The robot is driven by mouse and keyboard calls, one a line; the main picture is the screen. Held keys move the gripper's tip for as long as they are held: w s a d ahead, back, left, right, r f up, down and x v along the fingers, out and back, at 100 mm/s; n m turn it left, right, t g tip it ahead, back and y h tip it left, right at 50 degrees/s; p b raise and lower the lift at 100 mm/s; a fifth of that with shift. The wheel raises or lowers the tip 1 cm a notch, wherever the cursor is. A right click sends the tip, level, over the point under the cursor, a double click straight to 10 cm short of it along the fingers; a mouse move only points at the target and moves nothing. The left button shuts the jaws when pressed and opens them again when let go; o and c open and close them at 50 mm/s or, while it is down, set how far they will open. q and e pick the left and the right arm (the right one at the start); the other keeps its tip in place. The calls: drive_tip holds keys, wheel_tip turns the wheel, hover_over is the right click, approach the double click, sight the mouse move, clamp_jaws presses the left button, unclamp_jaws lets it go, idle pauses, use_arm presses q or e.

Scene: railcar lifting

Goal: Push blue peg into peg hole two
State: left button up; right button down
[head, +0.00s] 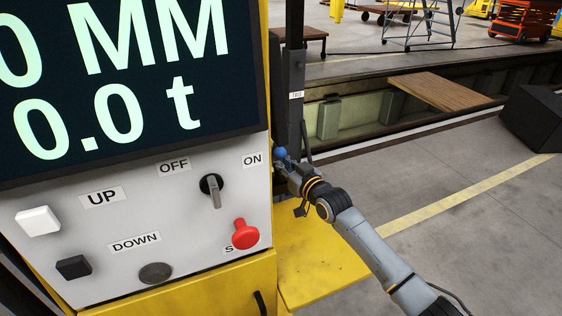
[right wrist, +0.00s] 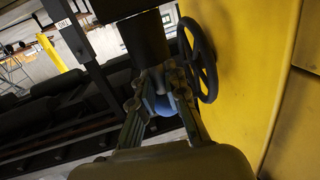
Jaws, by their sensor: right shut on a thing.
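The blue peg (head: 281,153) shows as a small blue knob just right of the yellow control cabinet, beside a dark upright post (head: 292,75). My right gripper (head: 284,162) is at the knob, its arm coming in from the lower right. In the right wrist view, the fingers (right wrist: 161,92) are shut on the blue peg (right wrist: 157,100), below a dark column. The peg hole is hidden, so I cannot tell how far in the peg is. A small white label (head: 296,95) on the post is too small to read surely. My left gripper is out of view.
The control cabinet (head: 236,160) with screen, switches and red stop button (head: 245,234) stands close on the left. A dark handwheel (right wrist: 198,60) is right beside the gripper, near the yellow wall (right wrist: 245,70). Open floor (head: 480,215) lies to the right.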

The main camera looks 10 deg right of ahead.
drive_tip(key=shift+f+b, duration=0.6)
drive_tip(key=shift+f, duration=0.3)
drive_tip(key=c, duration=1.3)
unclamp_jaws()
drive_tip(key=shift+s, duration=0.1)
drive_tip(key=shift+a+f, duration=0.1)
drive_tip(key=shift+f, duration=0.15)
drive_tip(key=shift+s+d+f, duration=0.1)
drive_tip(key=shift+s+d, duration=0.1)
drive_tip(key=shift+s, duration=0.1)
drive_tip(key=r+v, duration=0.1)
drive_tip(key=v, duration=1)
drive_tip(key=shift+s, duration=0.2)
drive_tip(key=shift+a, duration=0.15)
